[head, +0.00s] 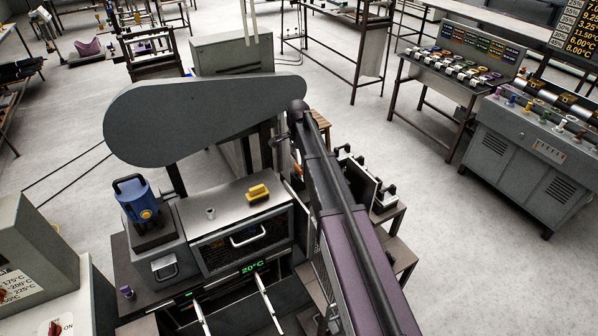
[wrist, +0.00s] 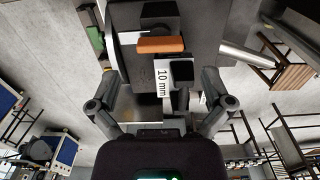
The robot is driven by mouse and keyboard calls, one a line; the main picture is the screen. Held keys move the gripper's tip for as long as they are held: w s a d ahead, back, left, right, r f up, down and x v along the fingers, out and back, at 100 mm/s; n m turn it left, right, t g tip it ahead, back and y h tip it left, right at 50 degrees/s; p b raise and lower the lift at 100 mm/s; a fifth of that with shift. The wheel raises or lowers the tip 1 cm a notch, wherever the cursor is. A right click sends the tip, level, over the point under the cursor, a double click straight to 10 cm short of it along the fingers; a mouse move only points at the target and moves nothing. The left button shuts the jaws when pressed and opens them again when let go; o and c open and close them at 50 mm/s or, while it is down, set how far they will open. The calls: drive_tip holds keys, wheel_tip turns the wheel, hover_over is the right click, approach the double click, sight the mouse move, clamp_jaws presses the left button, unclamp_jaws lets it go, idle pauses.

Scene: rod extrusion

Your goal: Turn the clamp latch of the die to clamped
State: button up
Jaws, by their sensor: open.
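In the wrist view my gripper (wrist: 159,76) is open, its two fingers spread wide to the left and right. Between and beyond the fingers is a die plate (wrist: 162,82) labelled "10 mm", with a black handle (wrist: 180,88) beside the label. An orange bar (wrist: 160,45), which looks like the clamp latch, lies crosswise just above the label, in front of a dark block. The fingers touch neither the bar nor the handle as far as I can see. In the head view my arm hides the gripper and the die.
In the head view, plates with black knobs (head: 362,188) stand right of my arm. A grey machine with a 20°C display (head: 252,266) and a yellow brush (head: 258,193) is left of it. A large grey guard (head: 200,118) stands behind.

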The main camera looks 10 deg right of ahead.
sight(298, 167)
drive_tip(key=shift+f+b, duration=2.1)
drive_tip(key=shift+f, duration=0.25)
drive_tip(key=c, duration=1)
